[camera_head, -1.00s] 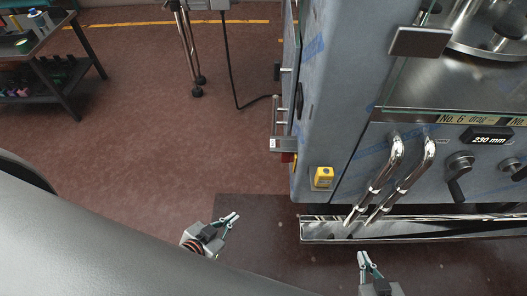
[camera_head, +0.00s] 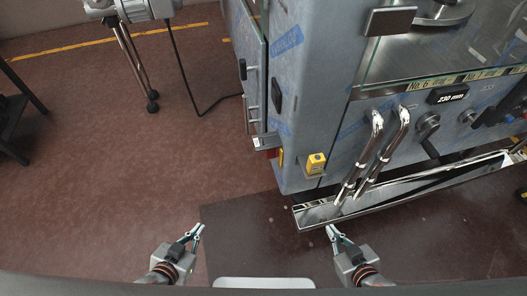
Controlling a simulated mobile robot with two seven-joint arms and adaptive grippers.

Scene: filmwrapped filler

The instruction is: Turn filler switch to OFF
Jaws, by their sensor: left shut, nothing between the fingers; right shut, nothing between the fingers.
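The filler machine (camera_head: 312,95) is a blue-grey, film-wrapped cabinet at the upper right. A small yellow switch box (camera_head: 316,164) sits low on its front near the left corner. A black rotary handle (camera_head: 429,127) is on the front panel further right; I cannot tell which of these is the filler switch, or its setting. My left gripper (camera_head: 199,229) is shut and empty above the floor, below and left of the yellow box. My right gripper (camera_head: 330,231) is shut and empty, below the yellow box near the steel trough. Neither touches the machine.
A steel trough (camera_head: 415,186) with two bent chrome pipes (camera_head: 372,160) above it juts from the machine's front. A dark mat (camera_head: 255,235) lies before it. A tripod stand (camera_head: 135,60) with a black cable (camera_head: 190,85) stands at upper left.

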